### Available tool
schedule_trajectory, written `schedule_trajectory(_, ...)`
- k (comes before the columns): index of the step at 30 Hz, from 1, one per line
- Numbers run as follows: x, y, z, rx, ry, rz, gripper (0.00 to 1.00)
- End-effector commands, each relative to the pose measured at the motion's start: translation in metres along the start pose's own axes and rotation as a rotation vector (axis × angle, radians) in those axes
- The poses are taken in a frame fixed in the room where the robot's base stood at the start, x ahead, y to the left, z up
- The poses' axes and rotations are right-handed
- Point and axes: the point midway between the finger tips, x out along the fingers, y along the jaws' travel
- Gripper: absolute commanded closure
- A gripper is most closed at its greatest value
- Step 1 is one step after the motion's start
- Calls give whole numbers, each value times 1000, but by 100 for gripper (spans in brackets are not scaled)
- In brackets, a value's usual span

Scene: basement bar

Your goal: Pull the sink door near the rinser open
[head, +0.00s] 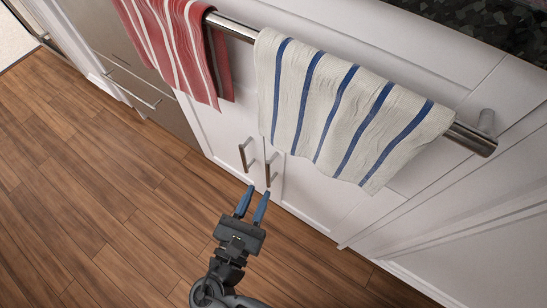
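Two white cabinet doors meet below the towel bar, the left door (222,135) and the right door (312,194). Each has an upright metal handle near the seam, the left handle (246,154) and the right handle (270,170). Both doors look shut. My gripper (257,190) is just in front of and below the handles in the picture, its two blue fingers apart with nothing between them. The fingertips seem close to the right handle, but I cannot tell whether they touch. No sink or rinser is in view.
A metal towel bar (478,138) runs above the doors, with a red striped towel (178,45) and a white towel with blue stripes (340,105). A drawer front with a long handle (134,88) is at left. The wooden floor (90,200) is clear.

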Motion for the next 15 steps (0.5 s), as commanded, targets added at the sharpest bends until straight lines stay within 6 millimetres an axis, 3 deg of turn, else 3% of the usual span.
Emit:
schedule_trajectory(5,12,2,2,-8,-12,-5,72)
schedule_trajectory(15,62,2,1,-5,-10,-5,72)
